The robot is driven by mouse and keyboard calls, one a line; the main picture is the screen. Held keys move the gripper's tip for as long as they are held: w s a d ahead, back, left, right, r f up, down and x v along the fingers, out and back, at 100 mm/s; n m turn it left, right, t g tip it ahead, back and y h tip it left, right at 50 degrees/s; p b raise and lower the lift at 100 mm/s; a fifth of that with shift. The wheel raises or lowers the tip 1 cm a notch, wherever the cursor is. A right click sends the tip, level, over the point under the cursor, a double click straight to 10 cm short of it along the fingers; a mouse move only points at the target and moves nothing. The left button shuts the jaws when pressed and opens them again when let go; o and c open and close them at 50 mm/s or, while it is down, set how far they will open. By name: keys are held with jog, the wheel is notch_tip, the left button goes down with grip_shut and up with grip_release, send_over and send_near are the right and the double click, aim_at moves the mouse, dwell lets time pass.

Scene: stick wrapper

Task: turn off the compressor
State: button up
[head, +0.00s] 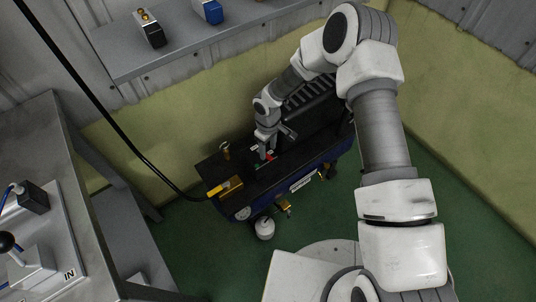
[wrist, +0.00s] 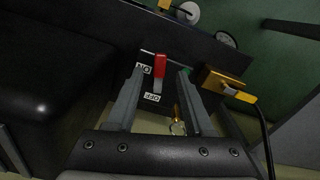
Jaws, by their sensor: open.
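The compressor (head: 318,158), dark with a blue side, stands on the green floor against the wall in the head view. My gripper (head: 266,154) points down at its top panel. In the wrist view my gripper (wrist: 160,75) is open, with one finger on each side of a red switch lever (wrist: 160,65). The lever's red end lies toward the top of the picture, beside the ON label (wrist: 144,69). The OFF label (wrist: 152,97) is lower, nearer the gripper's palm. I cannot tell whether either finger touches the lever.
A brass valve with a yellow handle (head: 222,188) and a black hose sits at the compressor's left end; the valve also shows right of the fingers in the wrist view (wrist: 228,82). A shelf (head: 180,42) is on the wall above. A metal table (head: 50,140) stands left.

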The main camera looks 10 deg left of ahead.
aim_at(268, 157)
jog(key=shift+f, duration=1.5)
jog(key=shift+c, duration=0.3)
grip_shut()
